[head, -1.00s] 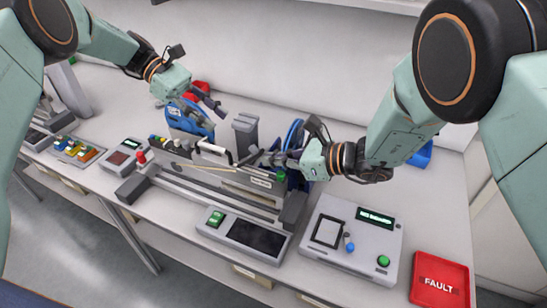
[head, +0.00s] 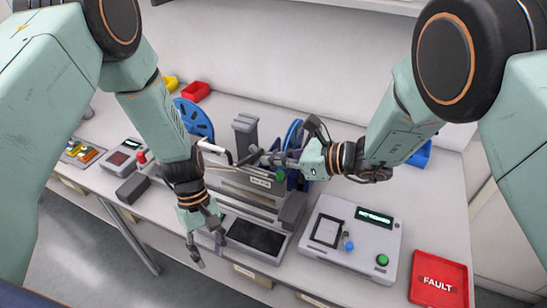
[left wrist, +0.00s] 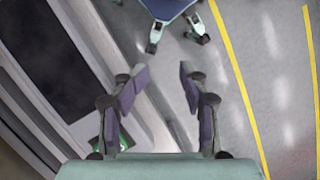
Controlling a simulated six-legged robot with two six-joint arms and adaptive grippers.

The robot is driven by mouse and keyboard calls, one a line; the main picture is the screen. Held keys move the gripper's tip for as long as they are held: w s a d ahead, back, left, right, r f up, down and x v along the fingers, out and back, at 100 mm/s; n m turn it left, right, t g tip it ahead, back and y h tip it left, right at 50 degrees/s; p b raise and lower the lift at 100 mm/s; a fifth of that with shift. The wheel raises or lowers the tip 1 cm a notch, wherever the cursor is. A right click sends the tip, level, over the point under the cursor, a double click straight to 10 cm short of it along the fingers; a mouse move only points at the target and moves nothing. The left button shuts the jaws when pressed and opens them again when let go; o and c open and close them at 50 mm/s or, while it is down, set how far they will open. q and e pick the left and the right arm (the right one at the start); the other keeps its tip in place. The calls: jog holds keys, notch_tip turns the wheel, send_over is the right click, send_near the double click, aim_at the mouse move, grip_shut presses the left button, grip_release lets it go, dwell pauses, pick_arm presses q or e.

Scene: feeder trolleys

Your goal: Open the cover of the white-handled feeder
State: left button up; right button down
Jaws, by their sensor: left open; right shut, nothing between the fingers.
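The feeder (head: 240,178) with the white handle (head: 212,147) stands mid-bench; my left forearm hides its left part. I cannot tell a separate cover edge. My left gripper (head: 209,250) is open and empty, pointing down at the bench's front edge, left of the dark screen. The left wrist view shows its spread fingers (left wrist: 160,78) with floor between and beyond them. My right gripper (head: 258,157) is shut and empty at the feeder's upper right, close to the handle's right end; I cannot tell whether it touches.
A dark-screened panel (head: 258,236) lies in front of the feeder. A grey tester box (head: 340,259) and a red FAULT tray (head: 439,281) are at right. Blue reels (head: 195,118) stand behind. A red bin (head: 195,91) is at the back.

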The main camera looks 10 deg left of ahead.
jog(key=shift+w+a+f, duration=0.2)
jog(key=shift+w+f, duration=0.05)
jog(key=shift+w, duration=0.05)
jog(key=shift+s+d+r, duration=0.2)
jog(key=shift+s, duration=0.1)
jog(key=shift+w+a+f, duration=0.15)
jog(key=shift+w, duration=0.1)
pick_arm(q)
jog(key=s+f+m+t+y, duration=0.2)
jog(key=s+m, duration=0.8)
jog(key=s, duration=0.7)
jog(key=shift+s+f+t+y, duration=0.15)
jog(key=shift+f+t+y, duration=0.15)
jog(key=shift+f+t, duration=0.6)
